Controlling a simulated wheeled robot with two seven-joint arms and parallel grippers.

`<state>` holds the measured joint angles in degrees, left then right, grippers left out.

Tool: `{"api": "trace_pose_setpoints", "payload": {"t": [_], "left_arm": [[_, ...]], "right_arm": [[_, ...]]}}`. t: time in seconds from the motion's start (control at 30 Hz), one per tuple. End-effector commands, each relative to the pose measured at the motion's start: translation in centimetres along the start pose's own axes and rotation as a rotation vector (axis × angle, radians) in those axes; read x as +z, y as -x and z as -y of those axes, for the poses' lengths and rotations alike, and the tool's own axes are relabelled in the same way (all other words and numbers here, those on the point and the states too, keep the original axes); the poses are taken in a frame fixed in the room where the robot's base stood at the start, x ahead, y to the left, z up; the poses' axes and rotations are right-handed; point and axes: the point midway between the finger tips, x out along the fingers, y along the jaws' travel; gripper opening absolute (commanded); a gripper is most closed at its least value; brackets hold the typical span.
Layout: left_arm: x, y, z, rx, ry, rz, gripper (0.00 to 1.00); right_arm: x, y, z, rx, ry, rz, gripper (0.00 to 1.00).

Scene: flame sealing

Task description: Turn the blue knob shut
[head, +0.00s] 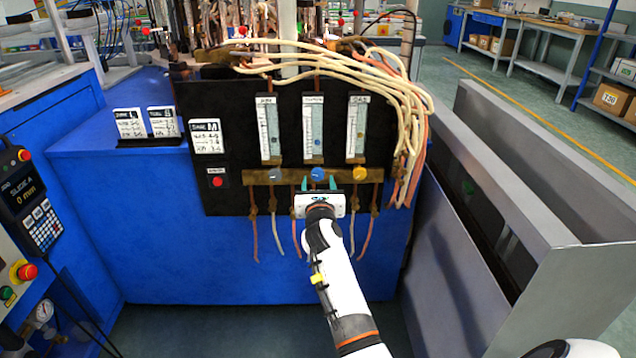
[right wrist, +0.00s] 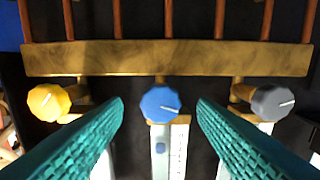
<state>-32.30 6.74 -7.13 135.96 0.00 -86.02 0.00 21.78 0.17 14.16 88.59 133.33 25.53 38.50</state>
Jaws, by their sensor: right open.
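The blue knob (head: 317,173) is the middle one of three on a brass bar (head: 262,177) across a black panel, below the middle flow tube. My right gripper (head: 318,184) is just in front of the blue knob, with its two teal fingers open. In the right wrist view the blue knob (right wrist: 160,104) sits between the fingers with a gap on each side, and neither finger appears to touch it. Its white pointer line points to the right and slightly down there. My left gripper is not in view.
A grey knob (head: 275,174) and a yellow knob (head: 360,173) flank the blue one. Pale hoses (head: 400,85) hang over the panel's right side. A red button (head: 217,182) is at the panel's left. A grey metal bin (head: 560,245) stands at right.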

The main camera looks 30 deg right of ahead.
Motion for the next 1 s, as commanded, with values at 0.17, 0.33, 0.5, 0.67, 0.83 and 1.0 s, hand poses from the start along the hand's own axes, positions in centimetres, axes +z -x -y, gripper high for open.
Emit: {"api": "trace_pose_setpoints", "payload": {"t": [0.17,0.33,0.5,0.67,0.83,1.0], "left_arm": [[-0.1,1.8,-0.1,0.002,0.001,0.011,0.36],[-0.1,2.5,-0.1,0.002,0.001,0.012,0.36],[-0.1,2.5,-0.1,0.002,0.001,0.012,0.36],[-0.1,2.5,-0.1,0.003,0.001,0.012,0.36],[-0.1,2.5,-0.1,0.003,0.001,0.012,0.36],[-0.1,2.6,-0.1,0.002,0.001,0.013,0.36]], "right_arm": [[0.1,-2.1,0.1,-0.001,0.001,-0.001,0.53],[0.1,-2.7,0.0,-0.001,0.001,0.0,0.53],[0.0,-2.7,0.0,-0.001,0.001,0.0,0.53],[0.0,-2.7,0.1,-0.001,0.001,0.0,0.35],[0.0,-2.7,0.1,-0.001,0.001,0.0,0.1],[0.0,-2.7,0.1,-0.001,-0.008,0.001,0.1]]}}
